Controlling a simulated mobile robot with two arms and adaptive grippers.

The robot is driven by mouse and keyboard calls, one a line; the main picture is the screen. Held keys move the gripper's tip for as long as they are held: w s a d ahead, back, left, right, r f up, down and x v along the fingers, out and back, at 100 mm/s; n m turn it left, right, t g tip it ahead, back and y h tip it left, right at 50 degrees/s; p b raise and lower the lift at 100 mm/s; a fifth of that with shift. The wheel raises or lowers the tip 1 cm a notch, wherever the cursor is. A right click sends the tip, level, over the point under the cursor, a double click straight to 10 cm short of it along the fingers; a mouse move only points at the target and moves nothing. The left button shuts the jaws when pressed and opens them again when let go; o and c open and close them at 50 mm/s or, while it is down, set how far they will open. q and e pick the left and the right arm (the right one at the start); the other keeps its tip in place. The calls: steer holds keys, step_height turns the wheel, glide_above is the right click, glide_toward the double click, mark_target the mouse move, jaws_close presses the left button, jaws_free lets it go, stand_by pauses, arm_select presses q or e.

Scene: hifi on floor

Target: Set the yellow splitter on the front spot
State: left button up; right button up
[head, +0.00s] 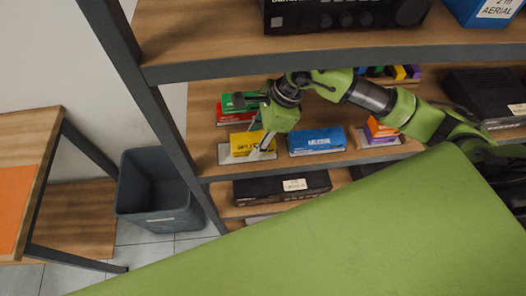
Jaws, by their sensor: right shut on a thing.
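The yellow splitter (242,145) is a small yellow box at the left end of the middle shelf. It sits at a pale pad (226,159) near the shelf's front edge; whether it rests fully on it is hard to tell. My right gripper (258,130) reaches in from the right and is shut on the yellow splitter, with one finger in front of its right part. The gripper hides part of the box. My left gripper is not in view.
Green and red boxes (228,116) stand behind. A blue box (317,140) and an orange and purple stack (380,131) stand to the right on pale pads. The upper shelf (210,45) overhangs the arm. A shelf post (165,110) is close on the left, beside a grey bin (157,195).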

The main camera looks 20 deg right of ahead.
mark_target(252, 135)
steer(key=shift+w+a+r, duration=0.25)
steer(key=shift+w+a, duration=0.2)
steer(key=shift+w, duration=0.2)
steer(key=shift+w+a+f, duration=0.1)
steer(key=shift+w+a, duration=0.2)
steer(key=shift+s+d+f, duration=0.1)
steer(key=shift+d+f, duration=0.05)
steer(key=shift+f, duration=0.6)
steer(key=shift+f+b, duration=0.45)
steer(key=shift+f, duration=0.25)
steer(key=shift+b, duration=0.35)
steer(key=shift+f+b, duration=0.6)
steer(key=shift+b, duration=0.15)
